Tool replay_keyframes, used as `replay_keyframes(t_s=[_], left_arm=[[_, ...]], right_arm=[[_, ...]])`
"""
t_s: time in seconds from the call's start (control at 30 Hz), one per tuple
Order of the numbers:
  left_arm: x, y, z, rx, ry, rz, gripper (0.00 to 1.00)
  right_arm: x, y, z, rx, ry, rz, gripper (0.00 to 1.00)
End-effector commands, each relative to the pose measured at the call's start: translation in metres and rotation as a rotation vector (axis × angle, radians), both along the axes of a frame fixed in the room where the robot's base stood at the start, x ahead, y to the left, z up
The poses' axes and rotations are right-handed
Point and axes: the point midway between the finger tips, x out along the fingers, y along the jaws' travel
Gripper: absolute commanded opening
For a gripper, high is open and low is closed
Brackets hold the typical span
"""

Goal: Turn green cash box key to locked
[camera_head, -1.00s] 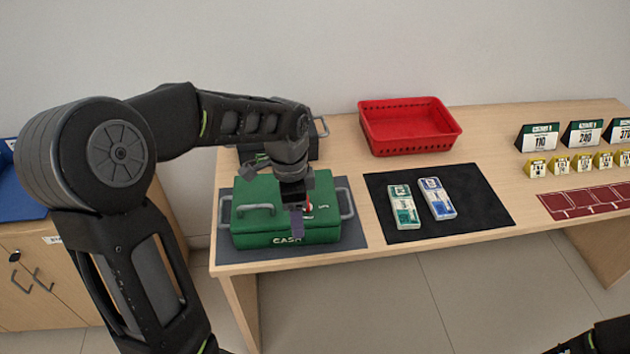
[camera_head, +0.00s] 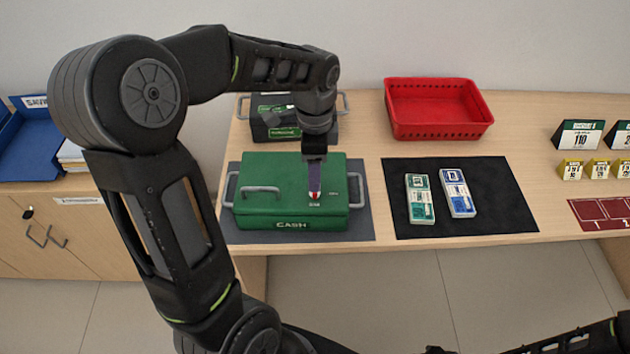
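The green cash box (camera_head: 275,208) with "CASH" on its front sits on a grey mat (camera_head: 360,224) at the left part of the counter. It is closed, with a grey handle on its lid and one at each side. A small red and white piece, apparently the key (camera_head: 314,195), shows on the lid's right part, near small white markings. My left gripper (camera_head: 314,186) points down right over this piece, its fingers close together. Whether they touch or grip it is too small to tell. My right gripper is not in view; only part of my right arm shows at the bottom right.
A black box (camera_head: 268,106) with a green label stands behind the cash box. A red basket (camera_head: 437,125) is at the back. A black mat (camera_head: 490,221) holds a green-and-white pack (camera_head: 420,200) and a blue-and-white pack (camera_head: 458,193). Number cards stand at right.

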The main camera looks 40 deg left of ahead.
Motion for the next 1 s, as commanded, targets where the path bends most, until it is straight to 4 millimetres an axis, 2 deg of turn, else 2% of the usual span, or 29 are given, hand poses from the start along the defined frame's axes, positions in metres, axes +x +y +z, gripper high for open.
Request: replay_keyframes(t_s=[0.1, 0.3, 0.43, 0.67, 1.0], left_arm=[[-0.001, 0.000, -0.020, 0.000, 0.005, 0.000, 0.60], [0.000, 0.000, -0.047, -0.001, 0.003, 0.000, 0.60], [0.000, 0.000, -0.054, 0.000, 0.002, 0.000, 0.60], [0.000, 0.000, -0.055, -0.001, 0.001, 0.000, 0.60], [0.000, 0.000, -0.055, -0.001, 0.001, 0.000, 0.34]], right_arm=[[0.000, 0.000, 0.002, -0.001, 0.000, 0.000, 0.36], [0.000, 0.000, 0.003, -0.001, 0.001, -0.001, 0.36], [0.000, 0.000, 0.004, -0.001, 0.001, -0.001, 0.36], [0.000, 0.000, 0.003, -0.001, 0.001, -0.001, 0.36], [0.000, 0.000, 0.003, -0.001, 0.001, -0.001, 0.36]])
